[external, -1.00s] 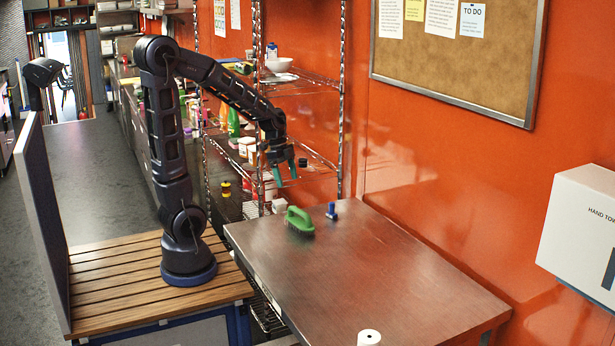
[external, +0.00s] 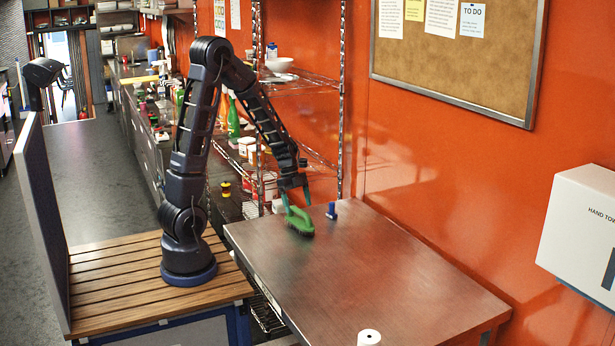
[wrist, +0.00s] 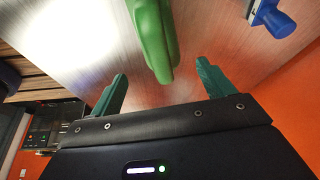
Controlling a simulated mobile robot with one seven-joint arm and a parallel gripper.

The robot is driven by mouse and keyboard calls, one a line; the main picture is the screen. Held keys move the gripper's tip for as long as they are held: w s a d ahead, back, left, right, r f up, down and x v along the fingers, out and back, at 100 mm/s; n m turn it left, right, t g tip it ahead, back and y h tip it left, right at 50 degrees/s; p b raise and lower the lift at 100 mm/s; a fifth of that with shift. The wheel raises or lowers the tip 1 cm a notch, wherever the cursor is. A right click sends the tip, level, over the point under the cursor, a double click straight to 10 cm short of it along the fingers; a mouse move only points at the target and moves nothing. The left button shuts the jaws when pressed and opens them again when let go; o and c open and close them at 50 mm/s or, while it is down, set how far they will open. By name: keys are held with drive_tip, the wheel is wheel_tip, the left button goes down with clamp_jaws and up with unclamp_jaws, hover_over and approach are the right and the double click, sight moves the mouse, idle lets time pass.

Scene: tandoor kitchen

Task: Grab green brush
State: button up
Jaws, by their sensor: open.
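The green brush (external: 301,222) rests on the metal table (external: 370,265), near its far left end, with dark bristles at its lower side. My gripper (external: 297,199) is just above the brush, fingers pointing down. In the wrist view the brush (wrist: 155,40) lies ahead of and between the two green fingers of my gripper (wrist: 162,88), which are spread apart. No contact with the brush shows there. Part of the brush handle is hidden behind the fingers in the external view.
A small blue object (external: 331,211) stands on the table right of the brush; it also shows in the wrist view (wrist: 275,18). A white roll (external: 369,338) is at the near table edge. A wire shelf (external: 300,85) stands behind. The table's middle is clear.

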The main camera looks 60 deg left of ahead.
sight(300, 210)
drive_tip(key=shift+x, duration=3.15)
drive_tip(key=shift+w, duration=0.1)
drive_tip(key=shift+a, duration=0.1)
drive_tip(key=c, duration=1.1)
drive_tip(key=shift+c, duration=0.2)
